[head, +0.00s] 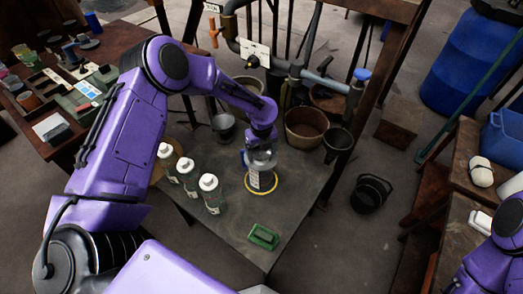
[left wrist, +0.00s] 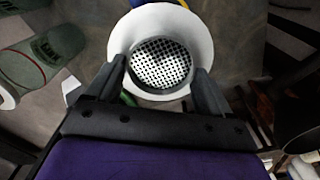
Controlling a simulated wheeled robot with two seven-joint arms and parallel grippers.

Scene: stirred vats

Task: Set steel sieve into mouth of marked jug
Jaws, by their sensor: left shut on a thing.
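The steel sieve (left wrist: 162,63), a round perforated cup, sits between the fingers of my left gripper (left wrist: 160,76), which is shut on it. A wide pale ring (left wrist: 122,38) surrounds the sieve in the left wrist view; I cannot tell whether the sieve is seated or above it. In the head view my left gripper (head: 261,143) is directly over a jug (head: 262,180) with a dark label, a blue handle and a yellow ring around its base. The gripper hides most of the jug's mouth and the sieve there. My right gripper is out of view.
Three white-capped bottles (head: 210,194) stand left of the jug on the grey table (head: 300,205). A green block-like item (head: 263,237) lies near the front edge. Buckets (head: 305,128) and pipework are behind. The table's right side is clear. A black bucket (head: 371,194) stands on the floor.

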